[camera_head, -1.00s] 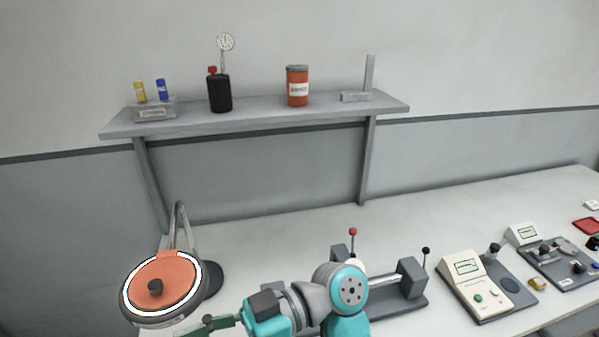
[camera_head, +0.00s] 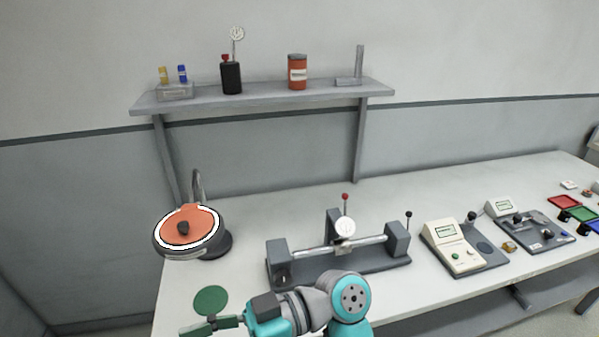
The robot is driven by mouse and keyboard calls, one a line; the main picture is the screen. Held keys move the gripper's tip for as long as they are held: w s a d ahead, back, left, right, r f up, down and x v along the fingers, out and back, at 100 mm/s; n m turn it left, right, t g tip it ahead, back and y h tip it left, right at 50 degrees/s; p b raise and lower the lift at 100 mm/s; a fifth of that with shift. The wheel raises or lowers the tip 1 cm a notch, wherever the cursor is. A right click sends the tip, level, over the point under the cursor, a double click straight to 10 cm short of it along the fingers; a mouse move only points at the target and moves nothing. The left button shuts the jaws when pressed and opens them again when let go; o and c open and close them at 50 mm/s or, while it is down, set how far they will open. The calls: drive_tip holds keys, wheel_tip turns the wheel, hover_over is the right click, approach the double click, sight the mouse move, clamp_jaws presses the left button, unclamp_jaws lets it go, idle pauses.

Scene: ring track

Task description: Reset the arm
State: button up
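My teal and grey arm reaches in from the bottom edge of the view and points left. My gripper (camera_head: 196,329) is at its left end, low in the picture and partly cut by the bottom edge. Its green and dark finger parts show from the side, and whether they are open or shut is unclear. A flat green disc (camera_head: 211,300) shows just above the gripper in the picture, over the white tabletop. I cannot tell whether the gripper touches it.
The white table (camera_head: 190,294) holds an orange-topped ring lamp (camera_head: 187,226), a grey fixture with a rod (camera_head: 340,252), a cream meter (camera_head: 453,259) and another instrument (camera_head: 533,231). A shelf (camera_head: 265,93) with containers stands behind. The table's front left is mostly clear.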

drive_tip(key=w+d+f+m+t+h, duration=0.15)
drive_tip(key=d+f+m+t, duration=0.35)
drive_tip(key=f+m+t, duration=0.55)
drive_tip(key=w+d+f+m+t+h, duration=0.1)
drive_tip(key=d+f+m+t+h, duration=0.35)
drive_tip(key=f, duration=0.85)
drive_tip(key=s+d+f+m+t+h, duration=0.3)
drive_tip(key=s+d+m+h, duration=0.1)
drive_tip(key=s+d, duration=0.4)
drive_tip(key=s+d+f+m+t+h, duration=0.35)
drive_tip(key=s+d, duration=0.25)
drive_tip(key=d, duration=0.4)
drive_tip(key=s+d+r+n+h, duration=0.1)
drive_tip(key=s+d+r+h, duration=0.2)
drive_tip(key=s+r, duration=0.6)
drive_tip(key=shift+s+d+t, duration=0.35)
drive_tip(key=shift+s+d, duration=0.35)
drive_tip(key=shift+s, duration=0.4)
drive_tip(key=shift+a+n, duration=0.1)
drive_tip(key=shift+n, duration=0.15)
